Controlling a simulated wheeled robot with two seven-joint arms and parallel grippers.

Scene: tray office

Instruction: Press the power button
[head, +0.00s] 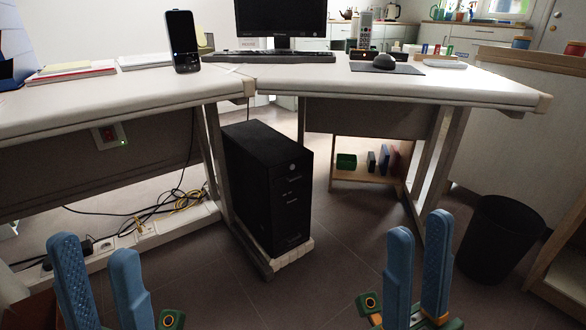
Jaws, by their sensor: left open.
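A black computer tower (262,185) stands upright on a low light stand on the floor, under the join of the two desks. A small round pale button (293,167) shows high on its front face; it looks like the power button. My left gripper (95,246) is at the lower left, blue fingers pointing up, open and empty. My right gripper (420,228) is at the lower right, also open and empty, to the right of the tower. Neither gripper touches the tower.
The desk (420,88) overhangs the tower. A switch box (109,136) with a red part and green light hangs under the left desk. Loose cables (160,208) lie at the left. A black bin (497,240) stands at the right. Floor before the tower is clear.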

